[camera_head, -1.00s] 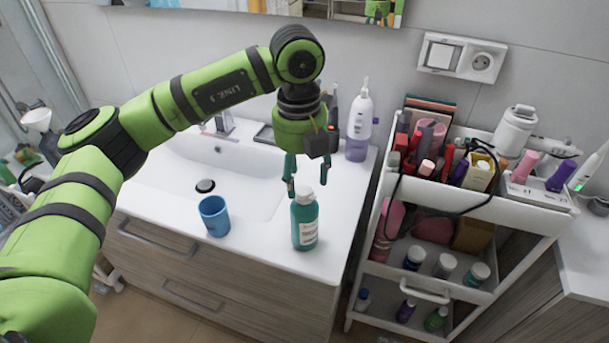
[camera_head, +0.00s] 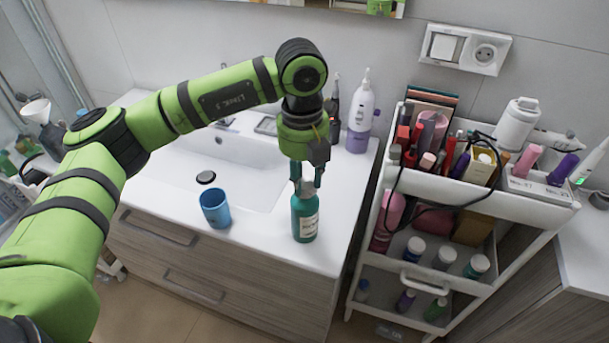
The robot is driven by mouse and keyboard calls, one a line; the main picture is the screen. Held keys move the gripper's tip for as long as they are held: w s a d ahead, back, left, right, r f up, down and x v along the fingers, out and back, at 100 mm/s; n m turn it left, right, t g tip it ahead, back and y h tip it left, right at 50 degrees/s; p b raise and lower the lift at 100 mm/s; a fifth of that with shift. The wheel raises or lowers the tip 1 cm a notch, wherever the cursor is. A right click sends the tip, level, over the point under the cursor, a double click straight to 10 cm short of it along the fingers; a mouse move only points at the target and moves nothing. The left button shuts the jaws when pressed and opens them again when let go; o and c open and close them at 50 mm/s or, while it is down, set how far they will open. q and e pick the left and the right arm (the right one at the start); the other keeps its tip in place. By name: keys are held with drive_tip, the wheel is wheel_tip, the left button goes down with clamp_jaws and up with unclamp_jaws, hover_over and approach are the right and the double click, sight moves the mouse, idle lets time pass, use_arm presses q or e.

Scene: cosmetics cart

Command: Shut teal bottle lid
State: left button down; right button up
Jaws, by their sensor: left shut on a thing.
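The teal bottle (camera_head: 305,219) with a white label stands upright on the front right part of the white sink counter. My left gripper (camera_head: 306,181) points straight down over the bottle and is shut on the lid. How tightly the lid sits on the neck cannot be seen. My right gripper is not in view.
A blue cup (camera_head: 215,208) stands left of the bottle by the basin (camera_head: 240,165). A white and purple pump bottle (camera_head: 361,112) stands behind. A white cart (camera_head: 520,206) loaded with cosmetics is at the right. Counter between cup and bottle is clear.

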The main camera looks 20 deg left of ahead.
sight(306, 186)
use_arm(q)
drive_tip(key=shift+d+f+y+b, duration=0.1)
drive_tip(key=shift+f+y+b, duration=0.15)
drive_tip(key=shift+b, duration=0.3)
drive_tip(key=shift+r, duration=0.2)
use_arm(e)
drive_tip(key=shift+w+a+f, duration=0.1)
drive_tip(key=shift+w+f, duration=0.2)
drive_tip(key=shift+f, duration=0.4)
use_arm(q)
drive_tip(key=c, duration=0.8)
unclamp_jaws()
drive_tip(key=shift+c, duration=0.2)
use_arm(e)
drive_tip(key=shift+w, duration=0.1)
use_arm(q)
wheel_tip(306, 186, up, 12)
drive_tip(key=shift+s, duration=0.25)
drive_tip(key=shift+d+f, duration=0.1)
